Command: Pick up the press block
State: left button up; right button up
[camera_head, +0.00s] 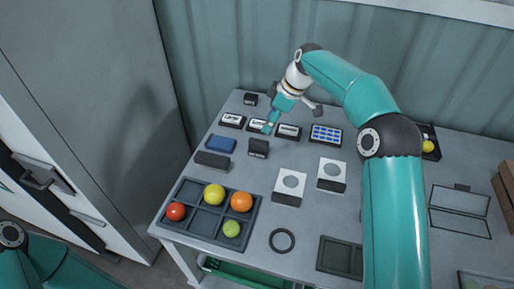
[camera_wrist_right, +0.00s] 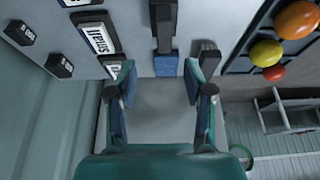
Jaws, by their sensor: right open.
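No block in view is clearly marked as the press block. A small black block (camera_head: 258,148) stands mid-left on the table, apart from a blue block (camera_head: 221,143) and a long dark grey block (camera_head: 212,160) to its left. In the wrist view, a dark block (camera_wrist_right: 163,22) and a blue piece (camera_wrist_right: 165,66) show ahead between the fingertips. My right gripper (camera_head: 271,122) is open and empty, above the table by the label blocks; its spread fingers show in the wrist view (camera_wrist_right: 160,76). My left gripper is out of view.
A dark compartment tray (camera_head: 168,228) holds red, yellow, orange and green fruit at front left. Label blocks (camera_head: 289,131) form a row at the back. Two white-topped blocks (camera_head: 291,184) stand mid-table. A black ring (camera_head: 282,241) lies in front; bare table surrounds it.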

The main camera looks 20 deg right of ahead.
aim_at(259, 140)
jog(key=x, duration=0.5)
jog(key=shift+s+p+x, duration=0.1)
jog(key=shift+p+x, duration=0.15)
jog(key=shift+x, duration=1.05)
jog(key=shift+s+p+x, duration=0.15)
jog(key=shift+p+x, duration=0.1)
jog(key=shift+x, duration=1.05)
grip_shut()
